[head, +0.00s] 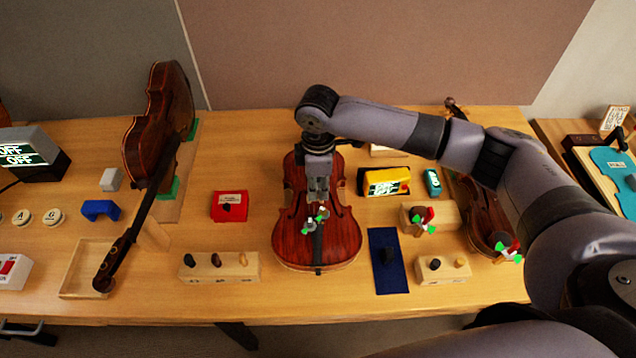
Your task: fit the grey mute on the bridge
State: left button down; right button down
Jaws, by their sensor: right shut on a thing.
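A reddish-brown violin (290,240) lies on the bench in the middle, its lower end towards me. My right gripper (318,196) points down over the middle of its body. It is shut on a small grey piece that looks like the grey mute, mostly hidden by the fingers. The bridge is hidden behind the gripper, so I cannot tell whether the mute touches it. Small grey parts with green marks (309,227) show on the violin just in front of the fingertips. My left gripper is out of view.
A dark piece lies on a blue cloth (391,280) right of the violin. Wooden blocks with small pegs (200,273) stand on both sides. A red box (229,206), a yellow device (386,181) and a second violin on a stand (160,130) are nearby.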

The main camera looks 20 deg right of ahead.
aim_at(318, 186)
jog(key=shift+f, duration=0.6)
jog(key=c, duration=1.4)
grip_release()
jog(key=shift+r, duration=0.1)
notch_tip(318, 186, up, 12)
